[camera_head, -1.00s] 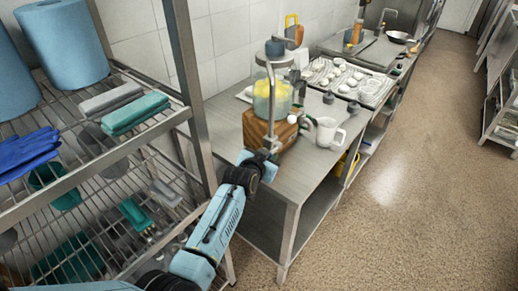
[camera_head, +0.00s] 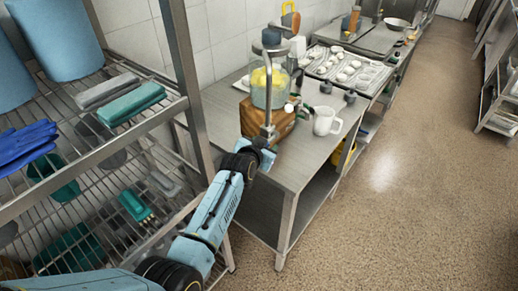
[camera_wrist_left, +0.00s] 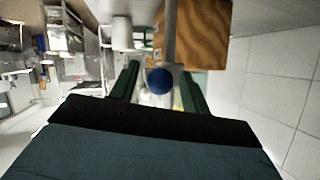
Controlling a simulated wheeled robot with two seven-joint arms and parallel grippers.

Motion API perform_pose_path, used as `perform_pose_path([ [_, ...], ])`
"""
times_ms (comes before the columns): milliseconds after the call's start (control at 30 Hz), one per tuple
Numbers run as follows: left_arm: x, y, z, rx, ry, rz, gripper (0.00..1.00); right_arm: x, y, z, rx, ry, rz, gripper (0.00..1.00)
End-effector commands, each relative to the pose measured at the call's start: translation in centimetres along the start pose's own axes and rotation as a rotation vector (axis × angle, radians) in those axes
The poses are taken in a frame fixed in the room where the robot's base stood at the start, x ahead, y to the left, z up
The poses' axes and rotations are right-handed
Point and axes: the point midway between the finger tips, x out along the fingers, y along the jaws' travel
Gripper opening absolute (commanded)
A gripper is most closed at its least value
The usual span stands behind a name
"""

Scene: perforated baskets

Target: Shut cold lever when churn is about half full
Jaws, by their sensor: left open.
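A clear glass jar with yellow contents (camera_head: 259,99), which looks like the churn, stands on a wooden block (camera_head: 250,123) on the steel table. A bent metal rod (camera_head: 283,79) runs down in front of it. In the left wrist view a metal rod (camera_wrist_left: 170,30) ends in a round blue knob (camera_wrist_left: 158,81), beside the wooden block (camera_wrist_left: 197,35). My left gripper (camera_head: 264,148) is in front of the block, at the rod's lower end. It is open, with the knob showing between its green fingers (camera_wrist_left: 158,90). The fill level and any lever labelled cold are not clear. My right gripper is out of view.
A white jug (camera_head: 325,121) stands right of the block. Behind it is a tray (camera_head: 372,83) with several white items. A wire rack (camera_head: 90,165) with towels, blue gloves and brushes fills the left side. The floor (camera_head: 410,190) at right is clear.

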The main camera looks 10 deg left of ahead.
Motion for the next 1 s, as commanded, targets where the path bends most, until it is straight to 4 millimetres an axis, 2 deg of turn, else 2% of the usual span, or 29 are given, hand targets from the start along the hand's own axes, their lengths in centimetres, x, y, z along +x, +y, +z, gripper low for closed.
perform_pose_path([
  [167,-1.7,0.0,0.0,0.001,0.001,-0.001,0.47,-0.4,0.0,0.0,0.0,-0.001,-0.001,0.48],
  [700,-10.1,0.0,0.0,0.001,0.0,0.0,0.47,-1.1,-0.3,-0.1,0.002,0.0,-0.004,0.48],
  [1000,-12.8,0.0,0.0,0.0,0.0,0.0,0.47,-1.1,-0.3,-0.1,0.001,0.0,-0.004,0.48],
])
